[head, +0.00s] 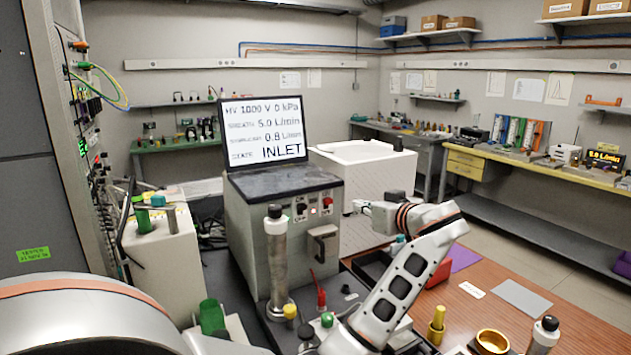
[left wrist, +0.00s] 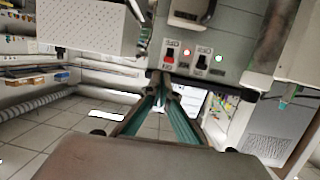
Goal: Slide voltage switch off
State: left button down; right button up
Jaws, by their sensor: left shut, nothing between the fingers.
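The grey instrument box (head: 262,235) carries a tilted display (head: 263,130) reading HV 1000 V and STATE INLET. Its front panel has a black slide switch (head: 301,209) on the left and a red one (head: 327,203) on the right, with a lit red lamp between. The left wrist view shows them upside down: the red switch (left wrist: 170,60) and the black switch (left wrist: 203,62). Their small labels are not readable. My left gripper (head: 353,207) is shut and empty, in front of and right of the panel. Its teal fingers (left wrist: 160,84) meet below the red switch in the wrist picture.
A handle (head: 322,243) sticks out under the switches. A grey metal cylinder (head: 277,262) stands before the box's left side. A white tub (head: 362,165) is behind right. The brown table (head: 480,320) holds brass parts at front right.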

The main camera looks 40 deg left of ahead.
aim_at(328, 201)
pick_arm(q)
jog(key=shift+n+g, duration=0.4)
jog(key=shift+g, duration=0.1)
jog(key=a, duration=0.3)
jog(key=w+a+p, duration=0.1)
jog(key=a, duration=0.2)
jog(key=a+p, duration=0.1)
jog(key=a, duration=0.2)
jog(key=shift+w+a+f, duration=0.15)
jog(key=shift+a, duration=0.2)
jog(key=shift+w+a+f, duration=0.15)
jog(key=shift+a, duration=0.15)
jog(key=shift+w+a+f, duration=0.1)
jog(key=shift+a+f, duration=0.05)
jog(key=shift+a, duration=0.15)
pick_arm(e)
jog(key=shift+s+d+f+g+h, duration=0.15)
jog(key=shift+s+d+f+g, duration=0.05)
jog(key=shift+s+d, duration=0.25)
jog(key=shift+s+d+f+g+h, duration=0.2)
jog(key=shift+s+d, duration=0.15)
jog(key=shift+d, duration=0.2)
jog(key=shift+r, duration=0.1)
